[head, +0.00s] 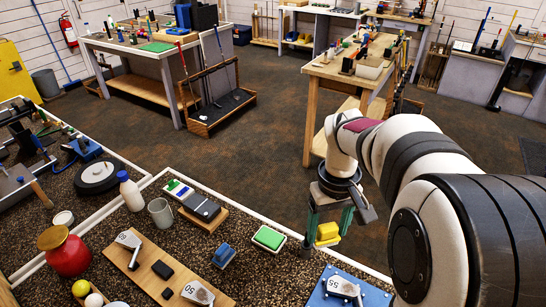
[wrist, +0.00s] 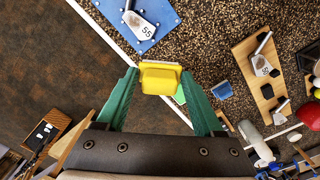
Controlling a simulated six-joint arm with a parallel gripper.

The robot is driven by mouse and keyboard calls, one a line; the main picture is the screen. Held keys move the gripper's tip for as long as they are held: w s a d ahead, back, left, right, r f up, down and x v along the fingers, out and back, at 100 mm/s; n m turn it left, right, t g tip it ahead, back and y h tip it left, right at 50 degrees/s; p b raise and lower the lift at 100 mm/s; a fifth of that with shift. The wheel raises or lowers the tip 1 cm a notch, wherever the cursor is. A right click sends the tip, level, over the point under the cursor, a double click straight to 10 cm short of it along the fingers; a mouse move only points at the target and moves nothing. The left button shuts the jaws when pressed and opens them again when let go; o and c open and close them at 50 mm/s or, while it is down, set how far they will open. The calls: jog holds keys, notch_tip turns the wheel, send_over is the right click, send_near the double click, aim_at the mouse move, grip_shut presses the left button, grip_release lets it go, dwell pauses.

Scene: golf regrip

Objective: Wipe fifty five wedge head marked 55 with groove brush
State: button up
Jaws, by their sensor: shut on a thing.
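My gripper (head: 329,222) is shut on a yellow block-shaped brush (head: 327,233), held in the air between its green fingers. In the wrist view the yellow brush (wrist: 160,78) sits between the fingertips, with a pale strip along its far edge; its bristles are not clear. The wedge head marked 55 (head: 343,287) lies on a blue plate (head: 374,297) at the bottom of the head view. In the wrist view the 55 head (wrist: 139,26) is ahead of the brush, with a visible gap in the picture; they do not touch.
A wooden board (head: 143,277) carries wedge heads, one marked 50 (head: 198,292). A blue brush-like block (head: 223,255) and a green-topped block (head: 268,238) stand left of my gripper. A grey mug (head: 161,213), white bottle (head: 131,192) and red jar (head: 66,252) are farther left. A white edge strip borders the bench.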

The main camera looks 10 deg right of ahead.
jog(key=shift+s+d+f, duration=1.1)
jog(key=shift+d+f, duration=0.35)
jog(key=shift+f, duration=0.8)
jog(key=shift+s+d+f, duration=1.1)
jog(key=shift+d+f, duration=0.35)
jog(key=shift+f, duration=0.85)
jog(key=shift+s+d+f, duration=1.1)
jog(key=shift+d+f, duration=0.35)
jog(key=shift+f, duration=1.65)
jog(key=shift+w+a+f, duration=0.15)
jog(key=shift+w+a, duration=0.35)
jog(key=shift+w, duration=0.05)
jog(key=shift+w+a+r, duration=0.25)
jog(key=shift+w+a, duration=0.5)
jog(key=shift+a, duration=0.1)
jog(key=shift+w+a+r, duration=0.2)
jog(key=shift+w+a, duration=0.55)
jog(key=shift+a, duration=0.1)
jog(key=shift+s+d+r, duration=0.25)
jog(key=shift+s+d, duration=0.75)
jog(key=shift+d, duration=0.05)
jog(key=shift+s+d, duration=1.05)
jog(key=shift+d, duration=0.05)
notch_tip(320, 180, up, 6)
jog(key=shift+r, duration=0.25)
